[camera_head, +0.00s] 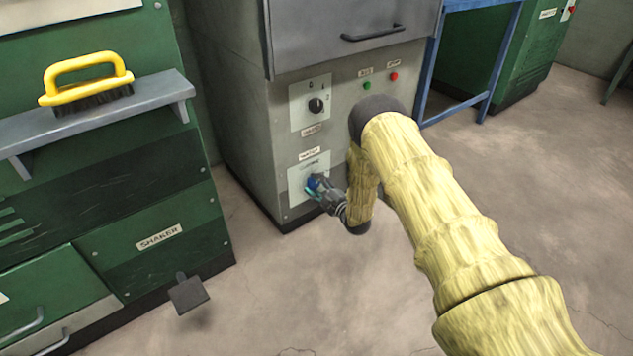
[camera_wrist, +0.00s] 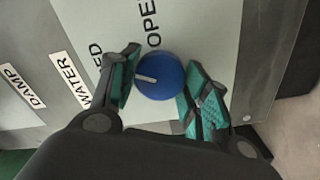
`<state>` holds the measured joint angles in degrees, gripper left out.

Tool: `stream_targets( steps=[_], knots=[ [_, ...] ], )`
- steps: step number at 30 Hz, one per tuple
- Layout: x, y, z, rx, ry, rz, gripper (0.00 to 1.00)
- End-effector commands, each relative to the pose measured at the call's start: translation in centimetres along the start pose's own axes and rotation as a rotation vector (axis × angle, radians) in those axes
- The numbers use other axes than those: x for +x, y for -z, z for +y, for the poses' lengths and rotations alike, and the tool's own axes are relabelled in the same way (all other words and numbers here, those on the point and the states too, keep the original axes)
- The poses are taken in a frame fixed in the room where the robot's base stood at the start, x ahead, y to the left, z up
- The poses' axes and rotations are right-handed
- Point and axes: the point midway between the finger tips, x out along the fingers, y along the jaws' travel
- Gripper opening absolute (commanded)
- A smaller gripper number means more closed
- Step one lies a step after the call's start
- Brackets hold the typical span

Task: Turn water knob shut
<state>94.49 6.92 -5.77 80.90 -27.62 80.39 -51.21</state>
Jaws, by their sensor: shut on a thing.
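The water knob is a round blue knob (camera_wrist: 161,76) with a white pointer line, on a pale plate (camera_wrist: 195,28) on the grey machine's front. In the wrist view the plate reads "OPE…" above the knob and "…ED" to its left; the rest of the lettering is hidden or cut off. The pointer lies toward the left of the picture, nearer the "…ED" lettering. My gripper (camera_wrist: 157,90) has its teal-padded fingers on both sides of the knob, shut on it. In the head view my gripper (camera_head: 314,185) is at the lower plate, and the knob is mostly covered.
A black knob (camera_head: 316,105) sits on a plate above, with green and red buttons to its right. A drawer handle (camera_head: 372,33) juts out higher up. At left, a shelf (camera_head: 150,92) holds a yellow brush (camera_head: 86,80), and a dark pedal (camera_head: 188,294) sticks out low.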

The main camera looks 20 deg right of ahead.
Motion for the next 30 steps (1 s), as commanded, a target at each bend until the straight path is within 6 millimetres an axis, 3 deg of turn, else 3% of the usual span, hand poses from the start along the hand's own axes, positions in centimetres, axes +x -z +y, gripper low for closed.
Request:
stream_targets(
  steps=[15, 30],
  knots=[
    [-0.08, 0.11, -0.14, -0.392, 0.004, 0.002, 0.23],
    [-0.08, -0.03, -0.15, -0.502, 0.003, 0.000, 0.23]
  ],
)
